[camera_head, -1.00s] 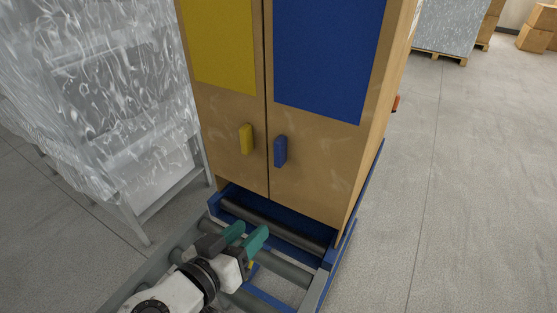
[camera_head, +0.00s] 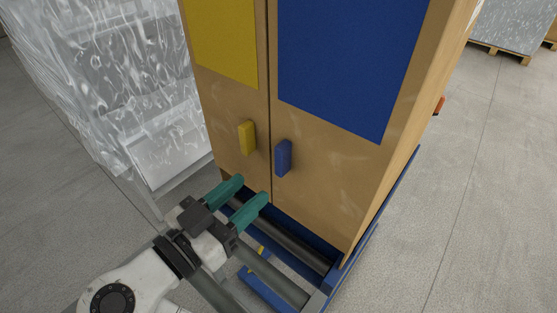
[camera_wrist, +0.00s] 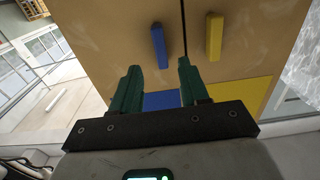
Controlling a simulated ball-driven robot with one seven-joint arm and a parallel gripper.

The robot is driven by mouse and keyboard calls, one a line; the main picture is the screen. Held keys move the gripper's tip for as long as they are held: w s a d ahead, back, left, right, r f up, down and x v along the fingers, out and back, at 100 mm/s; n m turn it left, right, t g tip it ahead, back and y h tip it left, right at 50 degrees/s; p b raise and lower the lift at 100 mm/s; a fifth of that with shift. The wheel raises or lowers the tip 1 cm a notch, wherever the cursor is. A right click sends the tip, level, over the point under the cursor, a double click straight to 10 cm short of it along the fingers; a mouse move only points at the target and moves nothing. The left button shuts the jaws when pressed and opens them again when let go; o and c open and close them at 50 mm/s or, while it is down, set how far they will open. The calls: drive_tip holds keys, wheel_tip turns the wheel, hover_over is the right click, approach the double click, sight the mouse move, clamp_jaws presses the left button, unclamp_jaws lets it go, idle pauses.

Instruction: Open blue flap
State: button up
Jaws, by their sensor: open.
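The blue flap (camera_head: 335,150) is the right door of a tall wooden cabinet, with a blue panel and a blue handle (camera_head: 283,158). It is shut. In the wrist view the blue handle (camera_wrist: 159,46) lies beyond my fingertips, near the left finger. The yellow flap (camera_head: 222,110) on the left is also shut and bears a yellow handle (camera_head: 247,138). My gripper (camera_head: 254,190) is open and empty, its green fingers pointing at the cabinet, below the handles and apart from them. It also shows in the wrist view (camera_wrist: 157,72).
Roller conveyor bars (camera_head: 275,272) in a blue frame lie under and before the cabinet. A film-wrapped rack (camera_head: 85,85) stands close on the left. An orange-red part (camera_head: 439,105) sticks out on the cabinet's right side. The floor (camera_head: 470,220) to the right is clear.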

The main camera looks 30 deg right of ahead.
sight(277, 166)
drive_tip(key=p+x, duration=0.1)
drive_tip(key=x, duration=0.7)
drive_tip(key=shift+d, duration=0.15)
drive_tip(key=shift+c, duration=0.3)
clamp_jaws()
